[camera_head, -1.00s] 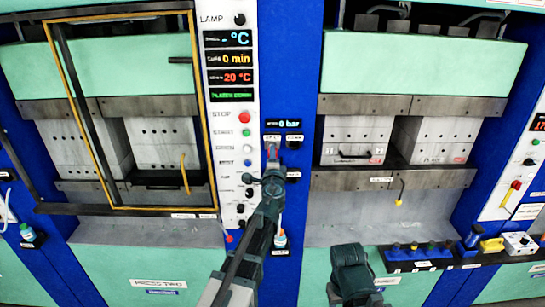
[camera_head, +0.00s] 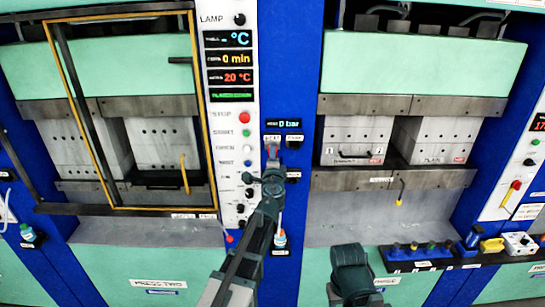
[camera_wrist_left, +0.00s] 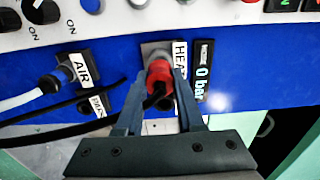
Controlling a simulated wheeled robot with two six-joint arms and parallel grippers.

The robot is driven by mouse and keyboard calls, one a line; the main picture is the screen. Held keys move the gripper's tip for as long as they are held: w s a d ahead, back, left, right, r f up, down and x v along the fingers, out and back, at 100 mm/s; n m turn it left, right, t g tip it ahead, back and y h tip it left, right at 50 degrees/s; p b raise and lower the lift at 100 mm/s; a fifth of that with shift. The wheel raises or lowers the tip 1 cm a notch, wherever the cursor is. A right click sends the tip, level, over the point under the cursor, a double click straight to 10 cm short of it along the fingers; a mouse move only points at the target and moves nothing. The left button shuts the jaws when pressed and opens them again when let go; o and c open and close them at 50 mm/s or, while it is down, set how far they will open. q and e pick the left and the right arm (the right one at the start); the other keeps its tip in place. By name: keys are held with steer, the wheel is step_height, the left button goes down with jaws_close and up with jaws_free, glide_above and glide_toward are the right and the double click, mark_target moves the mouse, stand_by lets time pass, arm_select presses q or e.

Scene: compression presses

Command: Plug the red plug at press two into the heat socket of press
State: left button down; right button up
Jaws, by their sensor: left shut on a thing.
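My left gripper (camera_head: 272,158) reaches up to the blue column beside press two's control panel. In the left wrist view its fingers (camera_wrist_left: 161,92) are shut on the red plug (camera_wrist_left: 159,73), which has a dark lower end. The plug's front is at the grey plate of the heat socket (camera_wrist_left: 151,48), next to the HEAT label (camera_wrist_left: 180,54). The plug hides the socket opening, so I cannot tell how deep it sits. In the head view the red plug is small and mostly behind my gripper.
An AIR connector (camera_wrist_left: 60,77) with a pale hose sits left of the plug, and dark cables cross there. A 0 bar display (camera_wrist_left: 203,71) is close on the right. Press two's yellow-edged guard (camera_head: 201,110) stands left of the panel. Another press (camera_head: 420,70) is at right.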

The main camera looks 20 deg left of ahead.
arm_select(q)
steer(key=shift+x, duration=1.3)
steer(key=shift+c, duration=2.2)
jaws_free()
steer(key=shift+s, duration=0.1)
steer(key=v, duration=1.3)
steer(key=shift+s, duration=0.25)
